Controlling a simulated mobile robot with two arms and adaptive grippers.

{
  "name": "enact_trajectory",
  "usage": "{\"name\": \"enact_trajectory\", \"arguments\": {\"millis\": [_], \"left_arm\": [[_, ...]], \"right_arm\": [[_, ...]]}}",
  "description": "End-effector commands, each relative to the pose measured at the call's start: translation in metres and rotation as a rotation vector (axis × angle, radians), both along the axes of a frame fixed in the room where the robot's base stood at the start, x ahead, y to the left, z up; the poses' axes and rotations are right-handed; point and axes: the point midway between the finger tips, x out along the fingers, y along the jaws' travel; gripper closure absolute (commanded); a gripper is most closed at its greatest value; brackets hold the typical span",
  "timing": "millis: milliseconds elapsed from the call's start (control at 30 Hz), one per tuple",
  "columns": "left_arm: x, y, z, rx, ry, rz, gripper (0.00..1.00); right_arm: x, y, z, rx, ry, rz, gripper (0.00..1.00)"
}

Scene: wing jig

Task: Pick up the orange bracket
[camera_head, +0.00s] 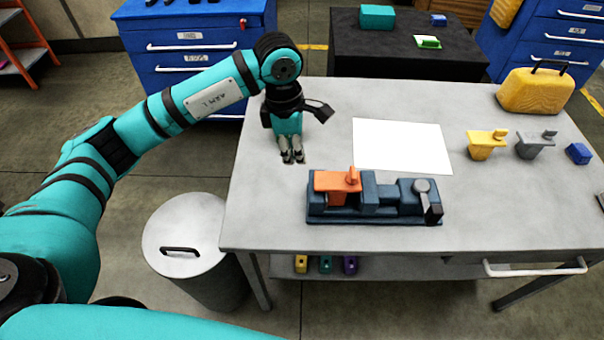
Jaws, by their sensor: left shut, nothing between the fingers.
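The orange bracket (334,182) sits on the left part of the dark blue jig (385,215), with its small knob standing up at its right side. The jig rests on the grey table, near its front edge. My left gripper (292,158) points down over the table's left side, behind and to the left of the bracket and apart from it. Its fingers are shut and hold nothing. My right gripper is not in the view.
A white sheet (402,146) lies behind the jig. A yellow bracket (485,145), a grey bracket (533,146), a blue block (578,153) and a yellow case (534,92) stand at the right. A lidded bin (187,229) stands left of the table (470,215).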

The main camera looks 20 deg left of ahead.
Motion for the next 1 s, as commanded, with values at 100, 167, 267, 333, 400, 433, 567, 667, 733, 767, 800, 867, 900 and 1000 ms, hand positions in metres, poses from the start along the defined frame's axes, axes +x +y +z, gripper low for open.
{"name": "enact_trajectory", "arguments": {"millis": [100,167,267,333,400,433,567,667,733,767,800,867,900,1000], "left_arm": [[0.006,0.026,0.006,0.103,-0.007,0.016,1.0],[0.006,0.029,0.004,0.117,-0.005,0.018,1.0],[0.005,0.029,-0.007,0.119,0.0,0.017,1.0],[0.004,0.029,-0.018,0.116,0.001,0.016,1.0],[0.004,0.028,-0.031,0.114,0.002,0.017,1.0],[0.004,0.028,-0.038,0.115,0.002,0.017,1.0],[0.004,0.028,-0.067,0.114,0.002,0.016,1.0],[0.004,0.028,-0.087,0.113,0.0,0.016,1.0],[0.007,0.018,-0.089,0.108,-0.004,0.013,1.0],[0.009,0.013,-0.088,0.108,-0.006,0.012,1.0],[0.01,0.007,-0.089,0.108,-0.004,0.013,1.0],[0.012,0.001,-0.09,0.109,-0.004,0.013,1.0],[0.014,-0.002,-0.091,0.112,-0.004,0.015,1.0],[0.015,-0.009,-0.092,0.111,-0.003,0.015,1.0]], "right_arm": [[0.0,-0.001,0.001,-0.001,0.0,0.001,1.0],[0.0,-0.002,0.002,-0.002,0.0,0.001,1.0],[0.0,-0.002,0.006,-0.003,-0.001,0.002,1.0],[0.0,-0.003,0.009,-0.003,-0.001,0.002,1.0],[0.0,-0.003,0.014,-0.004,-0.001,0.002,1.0],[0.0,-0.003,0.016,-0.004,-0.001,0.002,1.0],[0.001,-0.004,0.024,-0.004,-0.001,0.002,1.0],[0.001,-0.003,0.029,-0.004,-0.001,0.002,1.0],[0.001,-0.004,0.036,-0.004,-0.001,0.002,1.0],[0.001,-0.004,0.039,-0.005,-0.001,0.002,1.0],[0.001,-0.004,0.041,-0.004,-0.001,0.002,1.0],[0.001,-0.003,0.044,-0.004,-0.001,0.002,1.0],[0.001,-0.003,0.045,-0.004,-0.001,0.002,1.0],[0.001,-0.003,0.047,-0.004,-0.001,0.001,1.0]]}}
